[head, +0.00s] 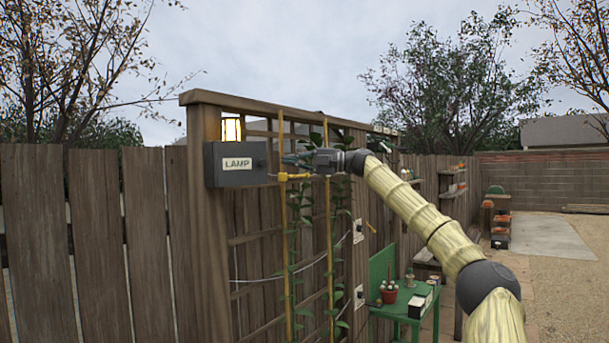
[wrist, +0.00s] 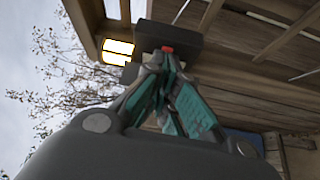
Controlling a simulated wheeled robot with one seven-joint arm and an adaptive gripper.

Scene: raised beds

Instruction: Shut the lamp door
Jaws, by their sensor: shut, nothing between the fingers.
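The lamp box (head: 236,178) is a dark grey box with a white LAMP label, mounted high on the wooden trellis frame. A lit yellow lamp (head: 231,129) stands just above it. A small dark knob shows near the right edge of its labelled face. I cannot tell for certain whether its door stands ajar. My gripper (head: 285,159) is shut and empty, just right of the box, pointing left at it. In the wrist view, the closed fingertips (wrist: 167,53) lie in front of the dark box (wrist: 168,34), with a small red spot at the tips. Contact is unclear.
A yellow fitting (head: 291,177) sits just below my gripper, by bamboo canes with climbing plants. A green potting bench (head: 402,309) with pots stands lower right. A plank fence (head: 95,240) runs along the left. Gravel ground is open at far right.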

